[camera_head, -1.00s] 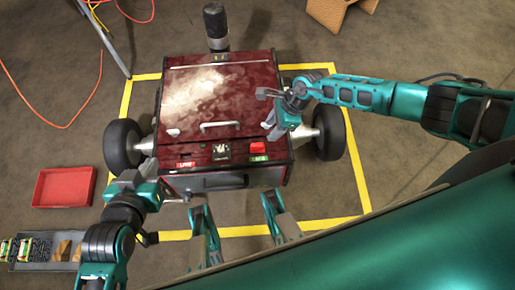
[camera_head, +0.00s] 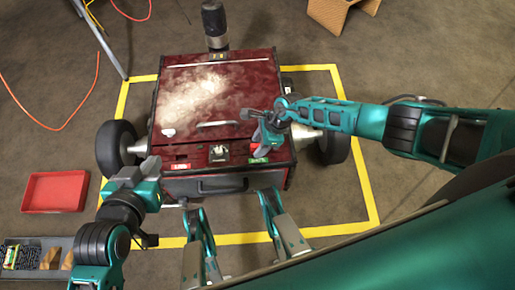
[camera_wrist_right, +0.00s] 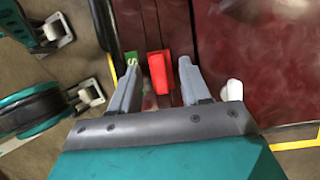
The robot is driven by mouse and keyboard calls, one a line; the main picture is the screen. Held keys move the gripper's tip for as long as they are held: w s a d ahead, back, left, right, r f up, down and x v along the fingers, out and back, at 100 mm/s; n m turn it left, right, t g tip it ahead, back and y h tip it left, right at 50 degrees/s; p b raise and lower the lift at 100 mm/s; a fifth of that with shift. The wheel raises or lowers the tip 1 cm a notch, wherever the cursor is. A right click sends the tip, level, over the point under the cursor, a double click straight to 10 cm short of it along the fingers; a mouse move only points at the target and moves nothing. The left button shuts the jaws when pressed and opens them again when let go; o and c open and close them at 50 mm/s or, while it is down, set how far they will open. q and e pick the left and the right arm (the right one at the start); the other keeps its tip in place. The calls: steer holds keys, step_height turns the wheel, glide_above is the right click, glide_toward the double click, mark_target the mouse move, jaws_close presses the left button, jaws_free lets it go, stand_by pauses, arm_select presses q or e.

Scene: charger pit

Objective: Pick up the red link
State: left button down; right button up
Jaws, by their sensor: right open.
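The red link (camera_wrist_right: 159,72) is a small red block on the dark red top of the wheeled machine (camera_head: 178,140). In the right wrist view it lies between the two grey fingers of my right gripper (camera_wrist_right: 158,66), which is open, with gaps showing beside the link. In the head view my right gripper (camera_head: 262,138) hangs over the machine's front right and largely hides the link. My left gripper (camera_head: 148,178) is at the machine's front left corner, away from the link; its jaw state is unclear.
A green label (camera_wrist_right: 131,58) is beside the link. A silver handle (camera_head: 218,124) and a white-and-black part (camera_head: 219,153) are on the machine's top. A red tray (camera_head: 55,191) and a grey bin (camera_head: 50,252) with parts stand on the floor at left. Yellow tape (camera_head: 365,180) surrounds the machine.

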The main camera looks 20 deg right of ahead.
steer(key=c, duration=0.8)
jaws_close()
steer(key=shift+r, duration=0.15)
